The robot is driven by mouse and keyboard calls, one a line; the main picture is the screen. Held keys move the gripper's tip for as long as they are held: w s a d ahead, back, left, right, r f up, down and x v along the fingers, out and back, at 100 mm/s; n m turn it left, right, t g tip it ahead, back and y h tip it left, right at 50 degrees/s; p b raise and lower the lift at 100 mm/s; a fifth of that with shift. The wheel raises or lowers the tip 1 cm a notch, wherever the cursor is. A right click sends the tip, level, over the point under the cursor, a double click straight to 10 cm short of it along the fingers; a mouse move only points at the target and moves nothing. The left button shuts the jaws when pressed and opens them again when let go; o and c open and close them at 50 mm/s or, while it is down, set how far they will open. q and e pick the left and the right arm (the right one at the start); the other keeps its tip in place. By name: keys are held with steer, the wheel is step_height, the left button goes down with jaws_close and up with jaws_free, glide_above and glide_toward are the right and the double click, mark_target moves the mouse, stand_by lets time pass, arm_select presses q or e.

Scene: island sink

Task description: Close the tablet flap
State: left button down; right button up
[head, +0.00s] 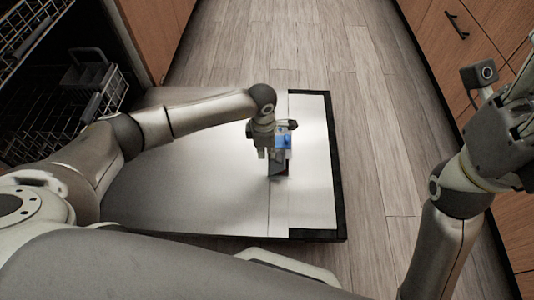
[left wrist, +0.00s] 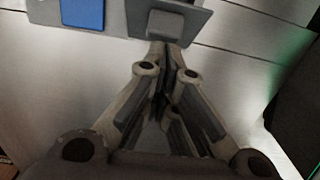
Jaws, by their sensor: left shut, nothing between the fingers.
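The dishwasher door (head: 200,190) lies lowered and flat, inner side up, in the head view. On it is the dispenser with a blue patch (head: 285,140), also seen in the left wrist view (left wrist: 83,14); I cannot tell if it is a tablet. The flap looks like the grey plate with a raised square (left wrist: 166,20) beside the blue patch; how far open it stands is unclear. My left gripper (head: 272,155) is shut and empty, its fingertips (left wrist: 165,48) right at the plate's near edge. Contact is unclear. My right gripper (head: 512,115) is at the right edge, partly cut off.
The dishwasher's racks (head: 30,40) and a grey basket (head: 88,75) are at the left. Wooden floor (head: 300,50) lies clear beyond and right of the door. Wooden cabinets with a dark handle (head: 457,25) stand at the right.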

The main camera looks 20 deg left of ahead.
arm_select(q)
steer(key=shift+d, duration=0.25)
stand_by(0.3)
